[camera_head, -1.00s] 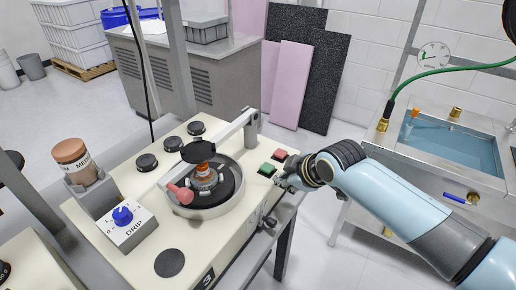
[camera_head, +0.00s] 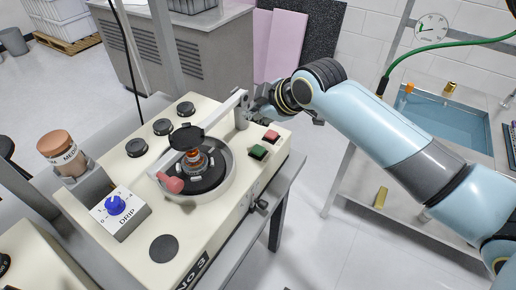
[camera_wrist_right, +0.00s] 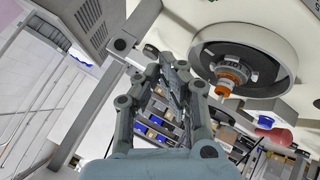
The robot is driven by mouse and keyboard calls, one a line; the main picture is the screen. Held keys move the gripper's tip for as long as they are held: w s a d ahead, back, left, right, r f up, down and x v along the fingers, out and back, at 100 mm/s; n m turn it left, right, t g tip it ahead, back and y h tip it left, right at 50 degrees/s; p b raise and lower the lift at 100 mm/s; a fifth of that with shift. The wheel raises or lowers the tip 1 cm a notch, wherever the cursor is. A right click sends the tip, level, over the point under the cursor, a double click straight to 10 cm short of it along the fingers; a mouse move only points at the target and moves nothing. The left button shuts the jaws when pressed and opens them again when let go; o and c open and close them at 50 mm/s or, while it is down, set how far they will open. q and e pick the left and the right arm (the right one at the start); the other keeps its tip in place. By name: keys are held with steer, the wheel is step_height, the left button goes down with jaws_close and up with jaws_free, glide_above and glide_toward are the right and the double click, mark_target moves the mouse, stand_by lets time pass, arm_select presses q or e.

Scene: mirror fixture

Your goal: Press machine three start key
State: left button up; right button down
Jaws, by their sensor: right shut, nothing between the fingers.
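Machine three, a cream bench machine (camera_head: 222,222) marked NO 3, stands in the middle of the head view. A green key (camera_head: 258,152) and a red key (camera_head: 271,136) sit on its top near the right edge; their lettering is unreadable. My right gripper (camera_head: 256,112) is beyond the keys, beside the grey post of the overarm, apart from both keys. Its fingertips are partly hidden by the wrist. In the right wrist view the gripper (camera_wrist_right: 168,68) is shut and empty, with the round bowl to its right. My left gripper is not in view.
The overarm (camera_head: 218,120) reaches over the round bowl (camera_head: 228,187) and its red-handled part (camera_head: 171,182). Black round knobs (camera_head: 136,147), a blue DRIP dial (camera_head: 115,205) and a brown-lidded jar (camera_head: 62,151) are further left. A sink (camera_head: 440,120) stands right, across open floor.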

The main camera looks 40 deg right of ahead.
steer(key=b, duration=0.7)
glide_above(256, 151)
step_height(256, 151, down, 7)
steer(key=shift+f+b, duration=0.45)
steer(key=shift+f, duration=0.3)
steer(key=shift+f, duration=0.1)
stand_by(0.3)
steer(key=shift+f, duration=0.3)
